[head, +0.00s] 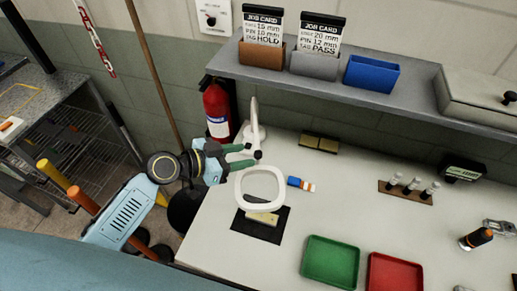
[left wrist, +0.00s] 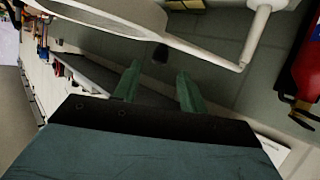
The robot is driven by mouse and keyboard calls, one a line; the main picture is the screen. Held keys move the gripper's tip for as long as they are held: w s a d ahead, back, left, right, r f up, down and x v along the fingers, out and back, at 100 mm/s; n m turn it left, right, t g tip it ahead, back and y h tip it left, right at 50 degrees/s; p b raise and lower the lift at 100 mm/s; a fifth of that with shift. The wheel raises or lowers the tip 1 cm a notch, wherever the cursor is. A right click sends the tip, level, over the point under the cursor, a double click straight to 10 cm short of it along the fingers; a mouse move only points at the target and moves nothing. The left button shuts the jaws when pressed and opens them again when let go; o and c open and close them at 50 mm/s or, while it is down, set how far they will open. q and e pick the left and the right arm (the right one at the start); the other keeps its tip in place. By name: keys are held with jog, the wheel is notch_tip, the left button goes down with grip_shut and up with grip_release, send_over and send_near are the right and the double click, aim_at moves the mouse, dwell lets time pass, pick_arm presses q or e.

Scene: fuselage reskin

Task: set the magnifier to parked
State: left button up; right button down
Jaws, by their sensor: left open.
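The magnifier (head: 261,171) is a white ring-shaped lens head on a white jointed arm that rises from the back left of the bench. In the head view its ring hangs over a black mat (head: 243,224) with a pale block (head: 262,218) on it. My left gripper (head: 249,156) is open, with green fingers, just behind and left of the ring, close to a small dark knob (head: 258,155). In the left wrist view the ring (left wrist: 120,15) and knob (left wrist: 160,53) lie beyond the fingertips (left wrist: 157,80), with nothing between the fingers. My right gripper is not in view.
A red fire extinguisher (head: 217,108) stands left of the bench. A shelf (head: 330,78) with job cards and bins overhangs the back.

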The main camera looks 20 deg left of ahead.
aim_at(255, 153)
pick_arm(q)
jog(key=x, duration=0.6)
jog(key=shift+c, duration=0.3)
grip_shut()
